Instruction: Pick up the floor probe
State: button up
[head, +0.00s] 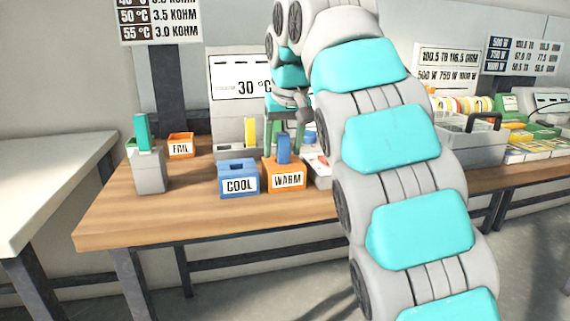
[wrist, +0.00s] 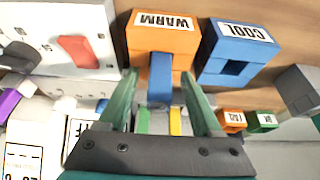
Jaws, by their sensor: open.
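No item carries a visible floor probe label. A blue upright bar (head: 284,149) stands in the slot of the orange WARM block (head: 287,182). It also shows in the wrist view (wrist: 160,80). My gripper (head: 284,142) is at the bar from above, its green fingers open. In the wrist view my gripper's fingertips (wrist: 160,74) lie on either side of the bar, with gaps visible. A teal bar (head: 142,131) stands in a grey block (head: 149,176) at the left. A yellow bar (head: 250,131) stands behind the COOL block.
The blue COOL block (head: 238,184), its slot empty, stands just left of the WARM block. An orange FAIL bin (head: 181,145) is farther back. A white device (wrist: 70,45) is beside the WARM block. Clear wooden table (head: 125,215) lies at the front left.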

grip_shut()
dwell(0.3)
jog(key=shift+r, duration=0.1)
dwell(0.4)
